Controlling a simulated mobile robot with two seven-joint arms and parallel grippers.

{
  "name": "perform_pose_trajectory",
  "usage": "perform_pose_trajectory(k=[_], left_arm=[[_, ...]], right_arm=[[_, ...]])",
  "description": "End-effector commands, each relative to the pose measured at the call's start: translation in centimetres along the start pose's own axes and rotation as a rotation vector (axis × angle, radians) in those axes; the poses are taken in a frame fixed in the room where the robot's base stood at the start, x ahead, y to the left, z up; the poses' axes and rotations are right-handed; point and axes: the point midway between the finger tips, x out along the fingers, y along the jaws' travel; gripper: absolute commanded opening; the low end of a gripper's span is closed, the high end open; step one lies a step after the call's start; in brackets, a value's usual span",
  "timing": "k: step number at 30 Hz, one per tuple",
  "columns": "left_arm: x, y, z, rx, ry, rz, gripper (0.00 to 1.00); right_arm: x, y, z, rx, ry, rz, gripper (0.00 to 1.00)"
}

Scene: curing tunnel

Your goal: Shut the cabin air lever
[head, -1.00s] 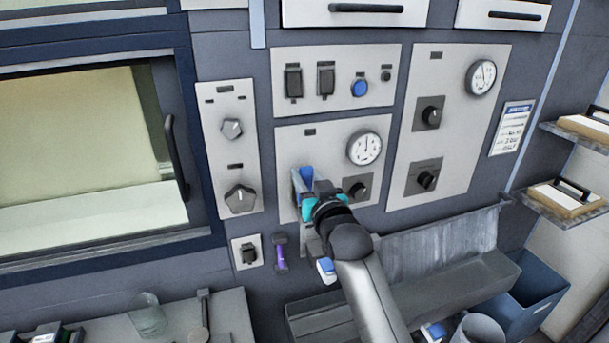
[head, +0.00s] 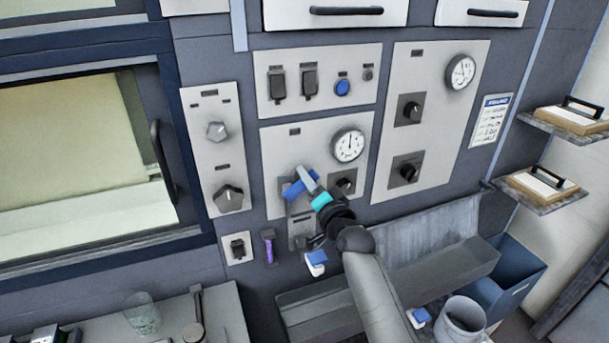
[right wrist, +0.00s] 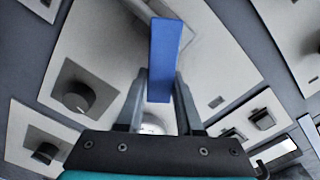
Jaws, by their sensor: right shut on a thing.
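The blue lever (head: 294,190) sits on the middle panel (head: 272,150), below and left of a round gauge. In the head view it leans over to one side, its free end up and right. My right gripper (head: 306,184) is at the lever and partly covers it. In the right wrist view the blue lever (right wrist: 165,60) stands between the two grey fingers of my right gripper (right wrist: 160,85), which is shut on it. The lever's pivot is hard to make out. The panel label is too small to read. My left gripper is not in view.
A dark knob (head: 343,182) is close right of my right gripper, under the gauge (head: 348,145). A purple handle (head: 268,246) and a small switch (head: 238,248) are lower left. A grey trough (head: 400,280) and a blue bin (head: 512,280) stand below right.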

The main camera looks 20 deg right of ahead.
Motion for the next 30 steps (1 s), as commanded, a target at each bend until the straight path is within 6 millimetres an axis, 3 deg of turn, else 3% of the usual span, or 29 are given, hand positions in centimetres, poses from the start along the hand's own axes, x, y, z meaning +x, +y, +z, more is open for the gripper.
perform_pose_trajectory(k=[15, 30], left_arm=[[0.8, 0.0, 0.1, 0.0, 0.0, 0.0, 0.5], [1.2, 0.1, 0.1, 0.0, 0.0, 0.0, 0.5]], right_arm=[[0.0, 2.4, 0.6, 0.447, 0.0, 0.0, 0.0], [0.0, 3.1, 1.0, 0.63, 0.0, 0.0, 0.0]])
